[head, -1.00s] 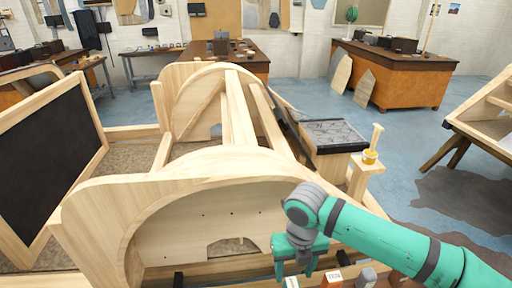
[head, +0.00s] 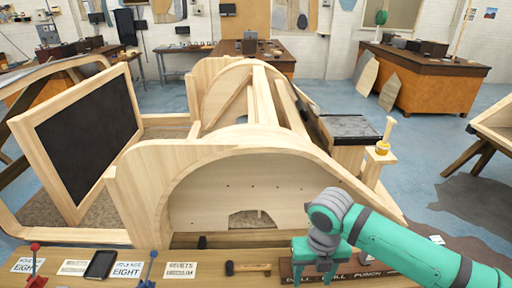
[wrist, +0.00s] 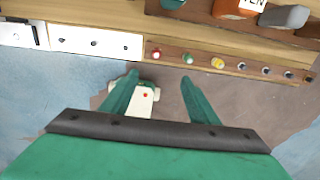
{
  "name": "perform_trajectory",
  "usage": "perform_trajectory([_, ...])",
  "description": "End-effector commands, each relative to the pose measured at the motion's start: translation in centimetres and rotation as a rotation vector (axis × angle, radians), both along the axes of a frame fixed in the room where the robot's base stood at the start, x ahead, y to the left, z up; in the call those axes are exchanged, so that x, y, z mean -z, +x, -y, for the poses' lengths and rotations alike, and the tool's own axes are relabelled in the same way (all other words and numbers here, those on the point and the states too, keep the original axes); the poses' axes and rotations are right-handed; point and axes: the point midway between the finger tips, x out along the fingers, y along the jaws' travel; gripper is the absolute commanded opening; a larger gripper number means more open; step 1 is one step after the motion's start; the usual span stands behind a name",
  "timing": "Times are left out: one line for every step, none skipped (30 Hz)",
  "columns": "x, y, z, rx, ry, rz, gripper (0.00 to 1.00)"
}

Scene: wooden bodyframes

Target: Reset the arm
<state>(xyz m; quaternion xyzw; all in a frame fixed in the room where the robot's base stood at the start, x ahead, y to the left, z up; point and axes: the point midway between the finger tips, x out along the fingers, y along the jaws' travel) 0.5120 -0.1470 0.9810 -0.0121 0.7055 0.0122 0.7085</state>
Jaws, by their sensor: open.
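My teal arm reaches in from the lower right of the head view. My gripper (head: 316,262) hangs at its end above the workbench (head: 205,262) in front of the wooden bodyframe (head: 150,180). In the wrist view my gripper (wrist: 158,88) shows two teal fingers spread apart with nothing held between them. Below the fingers is the floor, with a small pale object with a red dot (wrist: 143,100) partly behind the left finger. The bench edge lies beyond the fingertips.
A wooden rack (head: 375,262) lies beside my gripper. The bench front has coloured buttons (wrist: 187,59).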

Motion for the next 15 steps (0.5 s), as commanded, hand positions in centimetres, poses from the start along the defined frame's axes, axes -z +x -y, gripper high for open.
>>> perform_trajectory([0.0, 0.0, 0.0, 0.000, 0.000, 0.000, 0.55])
perform_trajectory([0.0, 0.0, 0.0, 0.000, 0.000, 0.000, 0.55])
perform_trajectory([0.1, 0.3, -0.7, 0.000, 0.015, 0.010, 0.55])
perform_trajectory([0.2, 0.5, -1.2, 0.002, 0.027, 0.019, 0.55])
perform_trajectory([0.2, 0.8, -1.7, 0.005, 0.037, 0.027, 0.55])
perform_trajectory([0.2, 1.1, -2.3, 0.008, 0.051, 0.038, 0.55])
perform_trajectory([0.2, 1.3, -2.8, 0.010, 0.063, 0.047, 0.55])
perform_trajectory([0.3, 1.5, -3.3, 0.012, 0.074, 0.055, 0.55])
perform_trajectory([0.3, 1.9, -4.0, 0.016, 0.089, 0.068, 0.55])
perform_trajectory([0.3, 2.1, -4.6, 0.018, 0.102, 0.077, 0.55])
perform_trajectory([0.3, 2.4, -5.2, 0.020, 0.116, 0.085, 0.55])
perform_trajectory([0.2, 2.7, -6.0, 0.025, 0.136, 0.098, 0.55])
perform_trajectory([0.2, 3.0, -6.6, 0.030, 0.150, 0.108, 0.55])
perform_trajectory([0.2, 3.2, -7.2, 0.033, 0.166, 0.118, 0.55])
perform_trajectory([0.2, 3.6, -8.1, 0.039, 0.189, 0.133, 0.55])
